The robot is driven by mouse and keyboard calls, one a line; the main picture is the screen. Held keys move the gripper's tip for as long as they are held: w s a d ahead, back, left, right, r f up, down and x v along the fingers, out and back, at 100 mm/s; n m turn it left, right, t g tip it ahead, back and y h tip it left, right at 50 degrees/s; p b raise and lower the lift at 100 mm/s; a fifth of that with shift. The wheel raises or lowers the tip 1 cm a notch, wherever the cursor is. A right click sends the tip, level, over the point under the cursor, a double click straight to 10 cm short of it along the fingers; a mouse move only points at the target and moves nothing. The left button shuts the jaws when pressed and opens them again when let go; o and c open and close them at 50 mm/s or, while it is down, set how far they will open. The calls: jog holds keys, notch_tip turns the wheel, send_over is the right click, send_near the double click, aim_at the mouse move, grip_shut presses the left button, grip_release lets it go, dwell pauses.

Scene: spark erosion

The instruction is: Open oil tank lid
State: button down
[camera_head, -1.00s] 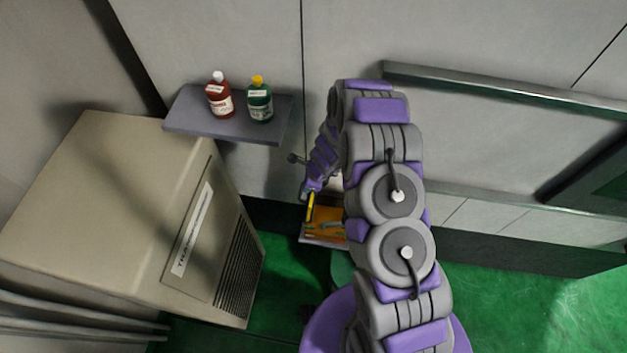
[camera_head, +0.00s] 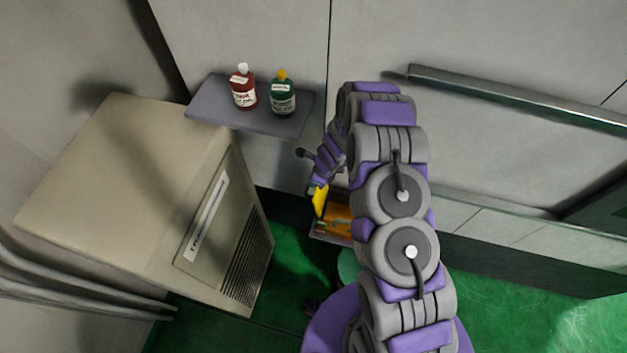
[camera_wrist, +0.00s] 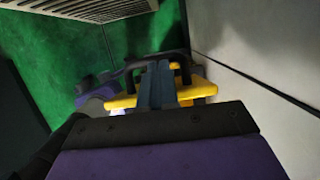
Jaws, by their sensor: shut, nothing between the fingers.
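An orange tank top (camera_head: 338,219) is low beside the wall, partly hidden behind my arm. A yellow lid-like plate (camera_head: 320,200) stands tilted at its left side. In the wrist view, a yellow plate (camera_wrist: 198,88) with a dark bar-like handle (camera_wrist: 183,62) lies behind my fingers. My gripper (camera_wrist: 157,68) points towards the handle, its two dark fingers close together with nothing held. I cannot tell whether the fingers touch the handle or plate. In the head view my arm hides most of this area.
A grey shelf (camera_head: 228,115) holds a red bottle (camera_head: 243,90) and a green bottle (camera_head: 282,96) above. A beige cabinet (camera_head: 130,180) stands at the left. A metal rail (camera_head: 520,95) runs along the wall. Green floor (camera_head: 505,315) is clear at the lower right.

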jog(key=shift+r, duration=0.1)
jog(key=v, duration=1.7)
jog(key=shift+r+b, duration=0.1)
jog(key=shift+b, duration=0.2)
jog(key=s+d+r+n+g+b, duration=0.1)
jog(key=s+d+r+n+b, duration=0.1)
jog(key=s+r+n+b, duration=0.4)
jog(key=s+d+r+n+b, duration=0.2)
jog(key=s+n+b, duration=0.25)
jog(key=s, duration=0.45)
jog(key=s+d+f+n+h+b, duration=0.1)
jog(key=s+d+n+b, duration=0.3)
jog(key=s, duration=0.6)
jog(key=s+d+f+n+g+h+b, duration=0.1)
jog(key=s+d+n+b, duration=0.4)
jog(key=s, duration=0.5)
jog(key=shift+f+n+g+h, duration=0.15)
jog(key=shift+n+g+h, duration=0.25)
jog(key=shift+h, duration=0.4)
